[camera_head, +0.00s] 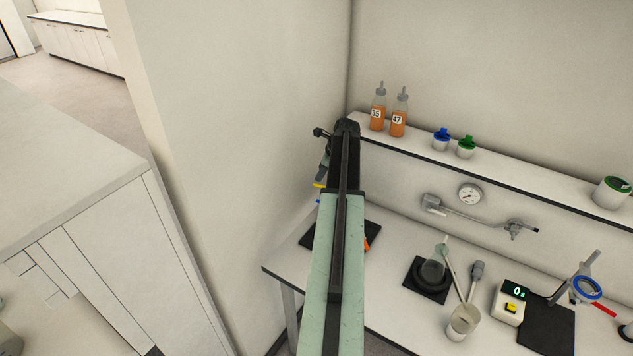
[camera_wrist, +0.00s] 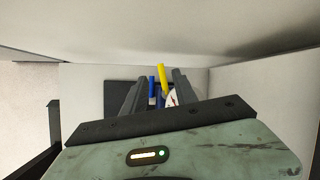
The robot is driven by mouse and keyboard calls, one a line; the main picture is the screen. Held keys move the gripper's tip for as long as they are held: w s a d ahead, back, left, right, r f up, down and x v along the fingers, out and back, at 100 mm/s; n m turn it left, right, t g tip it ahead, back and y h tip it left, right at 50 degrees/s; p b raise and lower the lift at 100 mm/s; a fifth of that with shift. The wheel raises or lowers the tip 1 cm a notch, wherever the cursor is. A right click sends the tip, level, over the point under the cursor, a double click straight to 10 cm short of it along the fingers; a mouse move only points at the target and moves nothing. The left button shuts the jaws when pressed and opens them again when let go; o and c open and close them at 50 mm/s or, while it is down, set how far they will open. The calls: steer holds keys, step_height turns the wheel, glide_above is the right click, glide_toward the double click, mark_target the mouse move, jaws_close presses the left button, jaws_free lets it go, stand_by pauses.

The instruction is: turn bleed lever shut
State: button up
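A yellow lever-like bar (camera_wrist: 163,78) and a blue bar (camera_wrist: 152,86) show between my gripper's fingers in the wrist view. Which one is the bleed lever, I cannot tell. In the head view only bits of yellow (camera_head: 319,185) and blue (camera_head: 318,202) show left of my arm, which hides most of that apparatus. A white dial-like part (camera_wrist: 171,99) with a red mark sits beside the bars. My gripper (camera_wrist: 158,80) is open, its two dark fingers apart. Whether either finger touches a bar is unclear. The gripper's tips are hidden in the head view.
A dark mat (camera_head: 368,225) lies under my arm on the bench. To the right are a flask (camera_head: 435,268), a beaker with tools (camera_head: 463,322) and a scale (camera_head: 508,302). A wall pipe carries a valve (camera_head: 514,228). Orange bottles (camera_head: 378,113) stand on the shelf above.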

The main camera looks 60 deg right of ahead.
mark_target(317, 185)
steer(key=b+x, duration=0.5)
steer(key=x, duration=0.2)
steer(key=shift+s+f+b, duration=0.15)
steer(key=shift+f+b, duration=0.05)
steer(key=shift+b, duration=0.2)
steer(key=shift+r, duration=0.1)
jaws_close()
stand_by(0.7)
